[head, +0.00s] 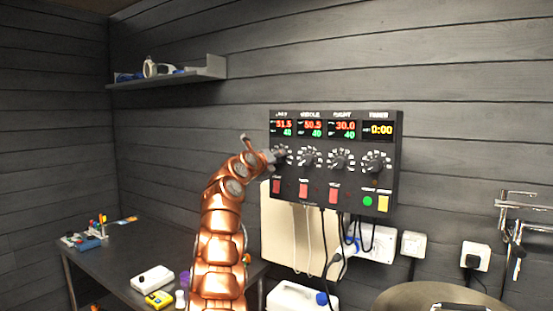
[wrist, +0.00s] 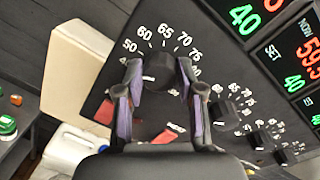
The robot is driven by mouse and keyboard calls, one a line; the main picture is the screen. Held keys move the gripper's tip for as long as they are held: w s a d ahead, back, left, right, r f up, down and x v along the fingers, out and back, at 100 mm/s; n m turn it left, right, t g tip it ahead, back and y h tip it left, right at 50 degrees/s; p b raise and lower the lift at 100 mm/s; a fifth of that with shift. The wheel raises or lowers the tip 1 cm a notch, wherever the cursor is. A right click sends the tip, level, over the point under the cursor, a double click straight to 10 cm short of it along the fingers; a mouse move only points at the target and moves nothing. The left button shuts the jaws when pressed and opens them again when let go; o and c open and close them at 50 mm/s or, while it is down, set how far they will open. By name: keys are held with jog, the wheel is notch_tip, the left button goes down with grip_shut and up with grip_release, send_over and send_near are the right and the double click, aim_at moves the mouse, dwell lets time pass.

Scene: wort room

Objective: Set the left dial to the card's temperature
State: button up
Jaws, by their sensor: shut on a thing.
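The dark control box (head: 390,160) hangs on the wall, with a row of black dials under lit displays. The left dial (wrist: 158,68) is a black knob with white numbers around it. My gripper (wrist: 159,78) is shut on this dial, one finger on each side. In the head view my gripper (head: 268,157) reaches the dial from the left and partly covers it. The leftmost display (head: 284,128) shows red digits, seemingly 51.5, above a green 40. The knob's exact pointer direction is unclear. I cannot make out a card with a temperature.
Red switches (head: 303,190) sit below the dials, and cables hang under the box. A dark table (head: 115,262) with small items stands at the left. A white canister (head: 292,297) stands below the box. A shelf (head: 185,76) is on the wall at upper left.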

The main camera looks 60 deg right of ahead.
jog(key=m, duration=0.9)
jog(key=m+h, duration=0.1)
jog(key=m, duration=0.3)
jog(key=shift+s+f+m+g, duration=0.1)
jog(key=shift+f+m+g, duration=0.25)
jog(key=shift+m+g, duration=0.05)
jog(key=shift+m, duration=2.1)
jog(key=shift+g, duration=0.4)
jog(key=o, duration=1.1)
jog(key=shift+r, duration=0.15)
jog(key=shift+o, duration=0.2)
jog(key=shift+a, duration=0.1)
